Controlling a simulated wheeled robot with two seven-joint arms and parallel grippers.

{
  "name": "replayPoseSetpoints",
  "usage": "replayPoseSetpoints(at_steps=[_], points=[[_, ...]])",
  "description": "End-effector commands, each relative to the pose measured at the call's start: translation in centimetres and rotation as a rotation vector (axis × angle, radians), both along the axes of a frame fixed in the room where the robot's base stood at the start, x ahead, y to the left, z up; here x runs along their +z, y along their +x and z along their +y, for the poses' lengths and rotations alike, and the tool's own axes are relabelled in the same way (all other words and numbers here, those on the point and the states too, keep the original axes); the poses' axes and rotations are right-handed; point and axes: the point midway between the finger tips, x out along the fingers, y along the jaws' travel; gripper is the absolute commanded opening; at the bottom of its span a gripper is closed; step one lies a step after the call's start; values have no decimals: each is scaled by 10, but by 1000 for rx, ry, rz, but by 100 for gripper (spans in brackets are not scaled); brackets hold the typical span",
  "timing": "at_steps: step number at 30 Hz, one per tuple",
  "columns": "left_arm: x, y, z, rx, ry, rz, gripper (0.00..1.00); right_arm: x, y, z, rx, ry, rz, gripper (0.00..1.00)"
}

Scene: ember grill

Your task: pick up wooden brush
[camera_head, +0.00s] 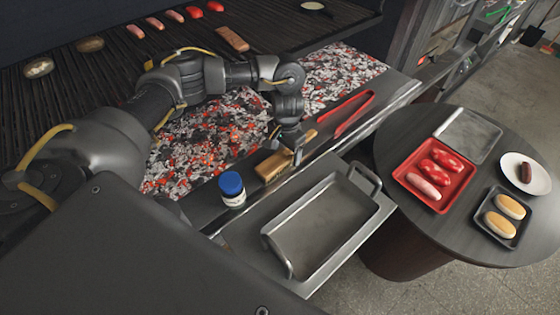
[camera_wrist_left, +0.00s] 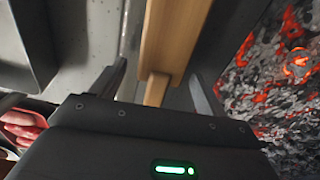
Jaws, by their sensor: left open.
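The wooden brush (camera_head: 272,166) lies on the grey ledge between the coals and the metal tray. It has a light wood block and a narrower handle. My left gripper (camera_head: 296,155) is right over its handle end and hides part of it. In the left wrist view the brush (camera_wrist_left: 172,40) runs away from me, with its handle end between the two open fingers of my left gripper (camera_wrist_left: 158,72). Gaps show on both sides of the handle, and nothing is held. My right gripper is not in view.
A blue-capped jar (camera_head: 232,190) stands left of the brush on the ledge. Red tongs (camera_head: 352,114) lie to the right. Glowing coals (camera_head: 215,130) lie behind. An empty metal tray (camera_head: 325,218) is in front. A round table (camera_head: 400,140) holds food trays.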

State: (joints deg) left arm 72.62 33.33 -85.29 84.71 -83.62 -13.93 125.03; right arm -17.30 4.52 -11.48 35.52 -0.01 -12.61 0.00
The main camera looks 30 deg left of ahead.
Motion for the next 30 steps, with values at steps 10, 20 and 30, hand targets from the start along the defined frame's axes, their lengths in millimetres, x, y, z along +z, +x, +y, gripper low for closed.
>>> replayPoseSetpoints(at_steps=[10, 20, 30], points=[[0, 0, 0, 0, 0, 0, 39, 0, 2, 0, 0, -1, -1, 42], [1, 0, 0, 0, 0, 0, 20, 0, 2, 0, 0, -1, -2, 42], [26, 2, 0, -3, 0, -6, 20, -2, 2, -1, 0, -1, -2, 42]])
